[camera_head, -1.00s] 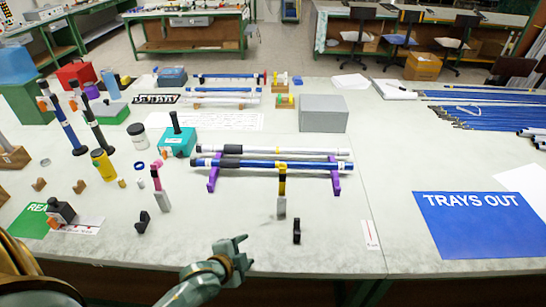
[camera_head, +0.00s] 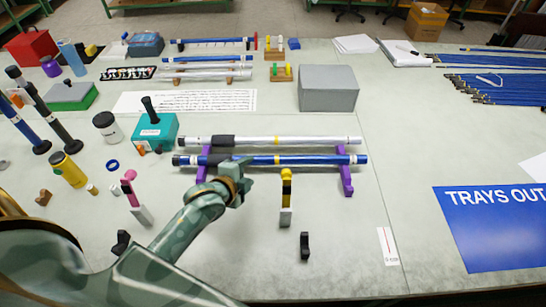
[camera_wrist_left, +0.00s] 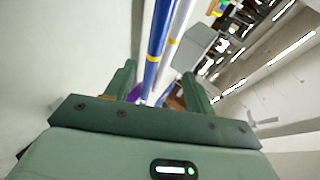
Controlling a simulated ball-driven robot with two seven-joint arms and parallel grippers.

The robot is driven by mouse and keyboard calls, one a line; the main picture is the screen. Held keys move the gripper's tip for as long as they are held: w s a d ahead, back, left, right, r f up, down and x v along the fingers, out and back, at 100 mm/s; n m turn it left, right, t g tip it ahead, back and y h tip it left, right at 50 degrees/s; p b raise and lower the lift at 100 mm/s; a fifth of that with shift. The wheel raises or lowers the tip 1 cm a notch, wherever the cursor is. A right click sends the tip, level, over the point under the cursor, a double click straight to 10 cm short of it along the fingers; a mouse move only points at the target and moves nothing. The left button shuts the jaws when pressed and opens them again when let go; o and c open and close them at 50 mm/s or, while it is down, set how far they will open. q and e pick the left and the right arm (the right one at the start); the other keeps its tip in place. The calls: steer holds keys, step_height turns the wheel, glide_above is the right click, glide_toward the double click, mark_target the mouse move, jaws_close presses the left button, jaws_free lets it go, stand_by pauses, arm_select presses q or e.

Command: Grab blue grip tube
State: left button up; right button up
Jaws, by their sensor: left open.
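The blue grip tube (camera_head: 320,160) lies level across two purple cradles (camera_head: 347,181), with a black grip sleeve near its left end and a yellow band near its middle. A white tube (camera_head: 300,141) with its own dark sleeve lies parallel behind it. My left gripper (camera_head: 245,182) is open and empty, just in front of the blue tube, right of its sleeve; whether it touches cannot be told. In the left wrist view the blue tube (camera_wrist_left: 156,45) runs up between the two open fingers (camera_wrist_left: 158,88). My right gripper is not in view.
A yellow-and-black tool (camera_head: 286,188) stands in front of the tube, and a small black clip (camera_head: 304,246) lies nearer. A teal box (camera_head: 157,132) and a pink-handled tool (camera_head: 130,190) are to the left. The table right of the cradles is clear up to the blue sign (camera_head: 495,235).

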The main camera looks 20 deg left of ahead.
mark_target(265, 162)
arm_select(q)
steer(key=b+x, duration=0.1)
steer(key=x, duration=0.5)
steer(key=shift+f+b, duration=0.2)
steer(key=shift+b, duration=0.1)
steer(key=shift+w+f, duration=0.25)
steer(key=shift+w, duration=0.25)
steer(key=b+x, duration=0.1)
steer(key=x, duration=0.1)
steer(key=b+x, duration=0.1)
steer(key=x, duration=0.1)
steer(key=shift+w+d+f+b, duration=0.15)
steer(key=shift+f+b, duration=0.15)
steer(key=shift+f, duration=0.2)
steer(key=shift+w, duration=0.1)
steer(key=c, duration=0.9)
steer(key=shift+c, duration=1.1)
